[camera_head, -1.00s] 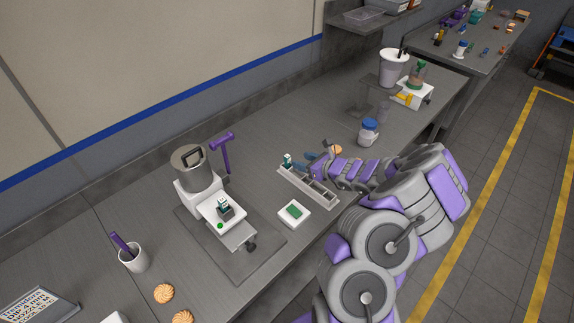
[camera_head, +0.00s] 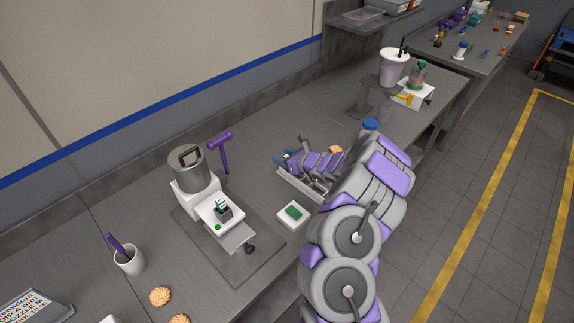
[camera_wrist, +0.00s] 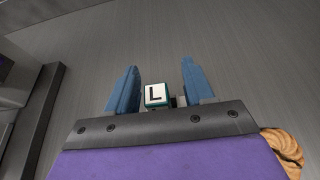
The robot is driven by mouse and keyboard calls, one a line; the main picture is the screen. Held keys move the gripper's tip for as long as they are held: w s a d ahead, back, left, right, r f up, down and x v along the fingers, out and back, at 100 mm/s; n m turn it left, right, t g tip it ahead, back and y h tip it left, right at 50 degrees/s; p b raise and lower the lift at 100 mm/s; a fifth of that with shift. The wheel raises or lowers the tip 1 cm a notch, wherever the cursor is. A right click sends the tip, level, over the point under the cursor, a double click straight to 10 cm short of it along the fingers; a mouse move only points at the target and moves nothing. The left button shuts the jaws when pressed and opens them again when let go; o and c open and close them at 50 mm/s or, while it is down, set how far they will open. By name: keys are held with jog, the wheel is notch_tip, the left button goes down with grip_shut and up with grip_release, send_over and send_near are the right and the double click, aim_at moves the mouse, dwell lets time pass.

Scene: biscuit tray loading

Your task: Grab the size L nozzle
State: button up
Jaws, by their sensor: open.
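The size L nozzle (camera_wrist: 156,96) shows in the wrist view as a small teal block with a white face and a black letter L. It sits between the two blue fingers of my gripper (camera_wrist: 160,66), closer to the left finger, with gaps on both sides. The gripper is open. In the head view my gripper (camera_head: 285,157) is over the far left end of the grey nozzle rack (camera_head: 297,187), and my arm covers much of the rack. The L nozzle is hard to make out there.
Another labelled block (camera_head: 222,206) sits on the white machine (camera_head: 194,198) at left. A white box with a green top (camera_head: 293,214) lies in front of the rack. A purple hammer-shaped tool (camera_head: 221,147) stands behind. A biscuit (camera_wrist: 284,150) shows at the wrist view's right edge.

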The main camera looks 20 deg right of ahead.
jog(key=shift+c, duration=0.5)
jog(key=shift+a, duration=0.1)
grip_shut()
